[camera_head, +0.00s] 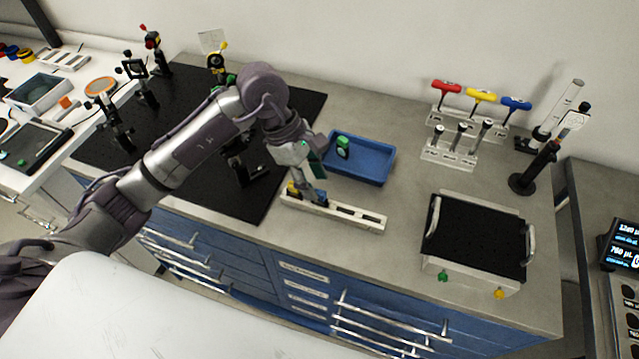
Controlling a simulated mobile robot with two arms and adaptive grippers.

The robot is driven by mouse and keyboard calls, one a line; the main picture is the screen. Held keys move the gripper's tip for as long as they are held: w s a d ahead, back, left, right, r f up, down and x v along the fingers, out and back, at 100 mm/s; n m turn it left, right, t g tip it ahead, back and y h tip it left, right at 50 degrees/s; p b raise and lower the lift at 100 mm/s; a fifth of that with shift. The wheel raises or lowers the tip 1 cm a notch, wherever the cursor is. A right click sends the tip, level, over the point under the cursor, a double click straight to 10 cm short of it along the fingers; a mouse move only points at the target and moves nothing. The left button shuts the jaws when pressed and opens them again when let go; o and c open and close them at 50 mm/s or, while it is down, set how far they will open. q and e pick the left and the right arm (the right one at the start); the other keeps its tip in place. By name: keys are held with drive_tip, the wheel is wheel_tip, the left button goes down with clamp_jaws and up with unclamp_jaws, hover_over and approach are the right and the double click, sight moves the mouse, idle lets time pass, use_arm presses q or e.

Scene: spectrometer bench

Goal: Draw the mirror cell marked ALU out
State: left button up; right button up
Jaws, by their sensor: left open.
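A long white slotted rack (345,216) lies near the front edge of the bench. At its left end sit small cells, one with a yellow part (293,188) and one bluish, partly covered by my left gripper. I cannot read any ALU mark at this size. My left gripper (311,188) points down over the left part of the rack, its fingers open near the bluish cell. Whether they touch it, I cannot tell. A blue tray (372,163) behind the rack holds a small green and black piece (343,147). My right gripper is not in view.
A black breadboard (190,163) with optic mounts lies under and left of my left arm. A black-topped box (475,236) with handles stands right. Red, yellow and blue T-handled tools (481,96) stand behind it. Bare bench lies between the rack and box.

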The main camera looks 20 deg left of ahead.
sight(319, 192)
use_arm(q)
drive_tip(key=shift+x, duration=1.15)
drive_tip(key=shift+s+d+f+p, duration=0.2)
drive_tip(key=shift+f+p, duration=0.1)
drive_tip(key=shift+f, duration=0.1)
drive_tip(key=shift+w+d+f, duration=0.1)
drive_tip(key=shift+w+f, duration=0.05)
drive_tip(key=shift+f, duration=0.15)
drive_tip(key=c, duration=0.6)
clamp_jaws()
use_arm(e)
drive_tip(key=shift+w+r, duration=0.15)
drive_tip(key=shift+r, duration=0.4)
